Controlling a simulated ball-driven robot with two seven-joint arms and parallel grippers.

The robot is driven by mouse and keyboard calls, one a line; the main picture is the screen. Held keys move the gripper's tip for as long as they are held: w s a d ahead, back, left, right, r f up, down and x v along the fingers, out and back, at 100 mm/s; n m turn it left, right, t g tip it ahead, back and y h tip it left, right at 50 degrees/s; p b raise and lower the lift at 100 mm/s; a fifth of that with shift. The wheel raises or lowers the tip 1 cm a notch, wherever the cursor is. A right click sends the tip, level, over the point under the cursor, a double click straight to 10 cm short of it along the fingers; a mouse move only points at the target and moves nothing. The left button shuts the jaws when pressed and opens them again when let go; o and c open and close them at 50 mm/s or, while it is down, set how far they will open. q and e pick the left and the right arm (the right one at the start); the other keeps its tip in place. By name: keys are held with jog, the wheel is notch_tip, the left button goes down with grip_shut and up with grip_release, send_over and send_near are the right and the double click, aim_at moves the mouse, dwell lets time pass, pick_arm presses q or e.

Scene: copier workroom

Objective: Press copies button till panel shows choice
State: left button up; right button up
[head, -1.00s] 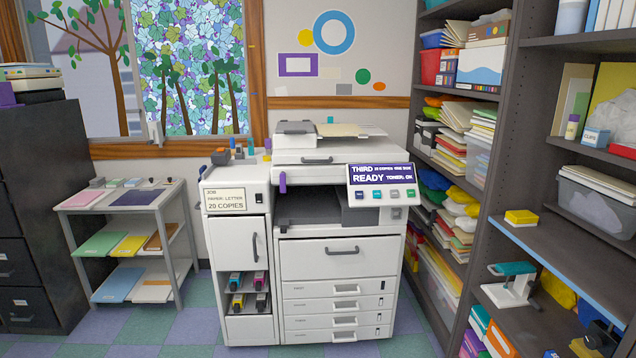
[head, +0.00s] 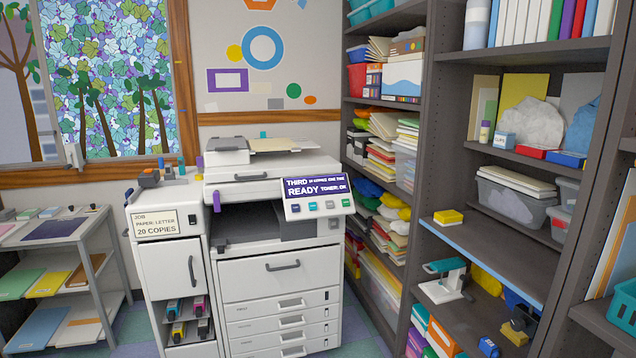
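The white copier (head: 262,262) stands in the middle of the head view. Its tilted control panel (head: 316,214) is at the upper right of its front. The panel's dark blue display (head: 316,188) reads "THIRD" and "READY TONER: OK", with small blurred text beside "THIRD". A row of small coloured buttons (head: 313,206) sits under the display; their labels are too small to read. A job card (head: 156,224) on the left cabinet reads "JOB", "PAPER: LETTER", "20 COPIES". Neither of my grippers is in view.
A tall dark shelf unit (head: 442,167) with paper, bins and a teal stapler-like tool (head: 444,267) lines the right side. A grey side cart (head: 86,281) with coloured paper stands at the left. Little floor shows.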

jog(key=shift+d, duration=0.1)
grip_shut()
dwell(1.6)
